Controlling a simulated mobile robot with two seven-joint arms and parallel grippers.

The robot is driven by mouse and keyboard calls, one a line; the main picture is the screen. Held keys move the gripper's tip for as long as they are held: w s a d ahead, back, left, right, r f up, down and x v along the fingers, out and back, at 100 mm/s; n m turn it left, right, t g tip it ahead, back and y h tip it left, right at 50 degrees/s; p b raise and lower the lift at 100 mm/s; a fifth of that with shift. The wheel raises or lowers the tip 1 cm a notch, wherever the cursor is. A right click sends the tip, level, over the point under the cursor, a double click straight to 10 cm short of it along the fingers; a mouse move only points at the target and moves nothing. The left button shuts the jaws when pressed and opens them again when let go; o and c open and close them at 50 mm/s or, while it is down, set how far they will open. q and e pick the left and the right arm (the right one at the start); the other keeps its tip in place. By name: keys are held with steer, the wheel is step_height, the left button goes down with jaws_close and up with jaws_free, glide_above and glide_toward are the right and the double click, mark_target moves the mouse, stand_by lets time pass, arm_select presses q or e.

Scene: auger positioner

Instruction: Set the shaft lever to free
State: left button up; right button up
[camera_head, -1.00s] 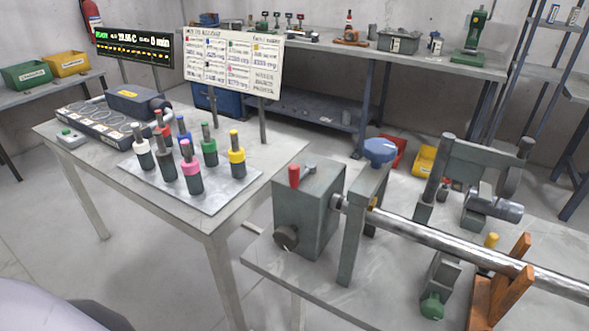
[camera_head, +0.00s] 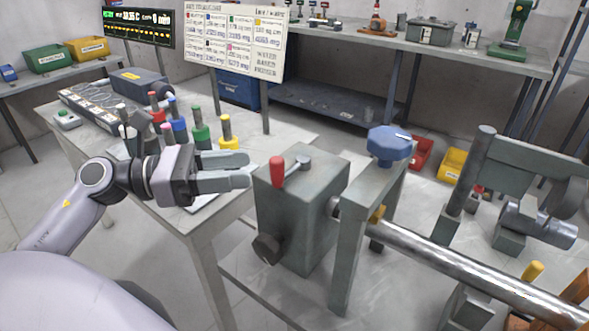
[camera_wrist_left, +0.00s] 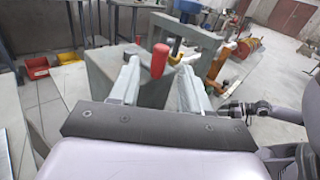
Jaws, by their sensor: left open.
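The shaft lever has a red handle (camera_head: 277,170) and stands on top of the grey gearbox-like housing (camera_head: 300,215). My left gripper (camera_head: 246,170) is open, its fingers pointing right toward the red handle, just left of it and apart from it. In the left wrist view the red handle (camera_wrist_left: 159,61) shows beyond and between the two open fingers (camera_wrist_left: 158,85). A steel shaft (camera_head: 460,262) runs from the housing to the right.
A blue knob (camera_head: 387,145) tops the post beside the housing. Several colour-capped cylinders, including a yellow-capped one (camera_head: 227,128), stand on the left table behind my left arm. A text board (camera_head: 235,42) stands behind them.

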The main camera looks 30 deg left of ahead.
mark_target(277, 185)
arm_select(q)
steer(key=shift+p+x, duration=1.05)
steer(key=shift+x, duration=2.45)
jaws_close()
